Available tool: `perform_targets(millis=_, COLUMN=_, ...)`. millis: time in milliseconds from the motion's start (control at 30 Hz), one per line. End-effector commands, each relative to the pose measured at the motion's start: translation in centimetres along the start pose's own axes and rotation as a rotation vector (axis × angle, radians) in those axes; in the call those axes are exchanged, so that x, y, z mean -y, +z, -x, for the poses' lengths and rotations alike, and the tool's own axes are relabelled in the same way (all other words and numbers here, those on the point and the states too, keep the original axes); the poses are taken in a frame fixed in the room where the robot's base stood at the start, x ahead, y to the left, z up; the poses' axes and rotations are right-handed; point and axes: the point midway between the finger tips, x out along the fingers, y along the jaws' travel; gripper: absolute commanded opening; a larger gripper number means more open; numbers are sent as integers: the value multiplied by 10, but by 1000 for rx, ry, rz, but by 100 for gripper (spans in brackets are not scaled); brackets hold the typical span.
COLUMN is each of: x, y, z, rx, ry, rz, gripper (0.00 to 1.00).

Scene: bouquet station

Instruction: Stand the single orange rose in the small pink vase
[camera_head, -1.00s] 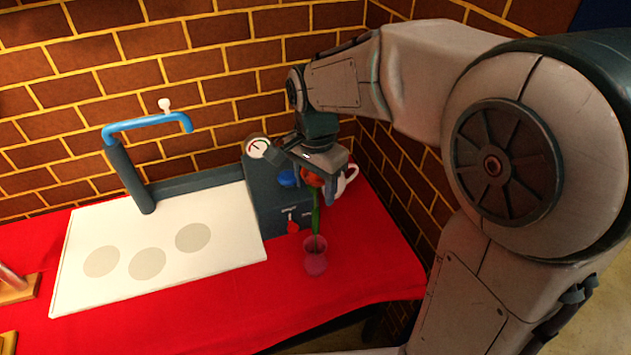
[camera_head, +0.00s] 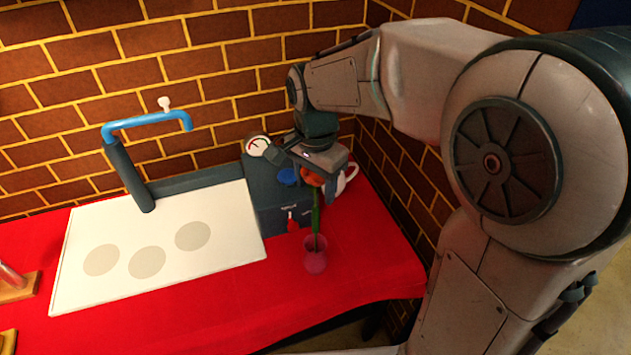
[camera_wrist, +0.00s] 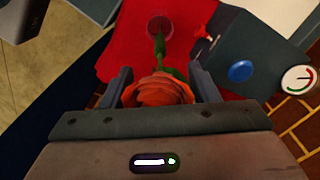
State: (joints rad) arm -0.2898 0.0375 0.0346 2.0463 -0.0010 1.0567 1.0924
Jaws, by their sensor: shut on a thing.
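The orange rose (camera_head: 313,178) hangs upright below my gripper (camera_head: 318,176), bloom up and green stem down. In the wrist view the bloom (camera_wrist: 160,90) fills the space between the two fingers of my gripper (camera_wrist: 160,85), which is shut on the rose. The small pink vase (camera_head: 315,261) stands on the red cloth straight below. The stem's lower end meets the vase mouth in the head view; how deep it reaches inside is hard to tell. The vase also shows in the wrist view (camera_wrist: 159,26), with the stem leading to it.
A dark box with a gauge (camera_head: 257,146), a blue knob (camera_head: 288,177) and a red lever (camera_head: 292,222) stands just left of the rose. A white mug (camera_head: 347,178) is behind. A white board (camera_head: 120,275) lies left. The table's front edge is close to the vase.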

Motion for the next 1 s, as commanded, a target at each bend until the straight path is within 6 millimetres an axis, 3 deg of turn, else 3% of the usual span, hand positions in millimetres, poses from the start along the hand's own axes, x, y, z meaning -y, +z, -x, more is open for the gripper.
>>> perform_targets(millis=767, x=0, y=0, z=-8, rx=0, ry=0, rz=0, gripper=33)
perform_targets(millis=800, x=0, y=0, z=-8, rx=0, ry=0, rz=0, gripper=58)
perform_targets(millis=867, x=0, y=0, z=-8, rx=0, ry=0, rz=0, gripper=74)
perform_targets(millis=900, x=0, y=0, z=-8, rx=0, ry=0, rz=0, gripper=80)
perform_targets(millis=1000, x=0, y=0, z=-8, rx=0, ry=0, rz=0, gripper=80)
